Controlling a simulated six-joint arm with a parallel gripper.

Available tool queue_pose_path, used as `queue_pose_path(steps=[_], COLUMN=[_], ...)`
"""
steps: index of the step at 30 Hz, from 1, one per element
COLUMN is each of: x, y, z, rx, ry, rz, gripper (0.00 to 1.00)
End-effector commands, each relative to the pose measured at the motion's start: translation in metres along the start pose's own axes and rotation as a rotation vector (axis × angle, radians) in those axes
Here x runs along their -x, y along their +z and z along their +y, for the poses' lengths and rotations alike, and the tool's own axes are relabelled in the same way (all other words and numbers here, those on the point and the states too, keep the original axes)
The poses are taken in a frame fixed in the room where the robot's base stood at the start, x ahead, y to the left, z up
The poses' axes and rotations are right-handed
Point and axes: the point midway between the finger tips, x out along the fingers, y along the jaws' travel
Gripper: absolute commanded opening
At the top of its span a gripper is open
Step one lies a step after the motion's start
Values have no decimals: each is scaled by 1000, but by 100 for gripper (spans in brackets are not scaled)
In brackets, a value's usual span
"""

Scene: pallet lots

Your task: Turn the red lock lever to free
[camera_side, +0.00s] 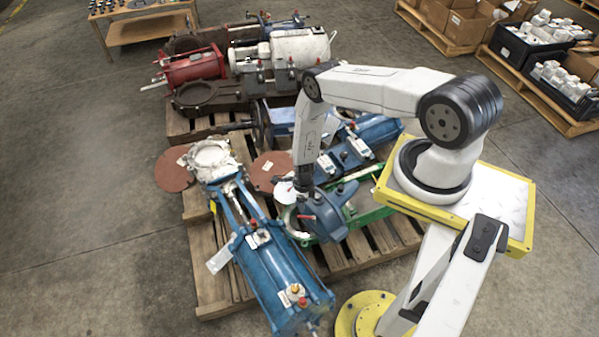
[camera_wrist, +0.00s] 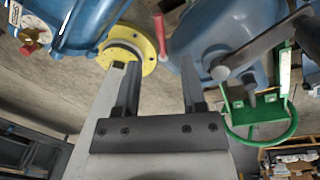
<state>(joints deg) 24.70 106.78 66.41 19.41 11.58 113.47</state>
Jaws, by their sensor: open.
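The red lock lever (camera_wrist: 160,36) shows at top centre in the wrist view, beside a blue-grey valve body (camera_wrist: 205,40). It lies beyond my fingertips, between their lines of reach. A small red lever also shows in the side view (camera_side: 305,217), on the dark blue valve body (camera_side: 326,214) below the end of my arm. My gripper (camera_wrist: 160,64) is open, with clear space between its two dark fingers. I see no contact with the lever. In the side view the fingers are small and hard to make out. The lever's setting cannot be read.
A blue cylinder actuator (camera_side: 272,275) lies on the wooden pallet (camera_side: 206,262) left of my arm. A green frame (camera_wrist: 262,112) stands close on the right in the wrist view. A second pallet at the back holds red and white machines (camera_side: 195,70). Left floor is clear.

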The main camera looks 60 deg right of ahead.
Motion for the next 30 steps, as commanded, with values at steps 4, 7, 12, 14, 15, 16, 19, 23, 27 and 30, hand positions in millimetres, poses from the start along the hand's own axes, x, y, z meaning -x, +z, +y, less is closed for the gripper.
queue_pose_path(steps=[4,7,12,14,15,16,19,23,27,30], x=[-12,-20,-33,-37,-40,-42,-48,-55,-60,-63], y=[0,0,0,0,-1,0,0,0,0,0], z=[1,0,1,0,1,1,0,0,0,0], rx=[1,1,2,2,1,1,2,2,1,1], ry=[0,-1,0,-1,0,0,0,0,0,-1], rz=[0,-1,-1,-1,0,-1,-1,-2,-2,-2], gripper=[52,52,52,52,52,52,52,52,52,52])
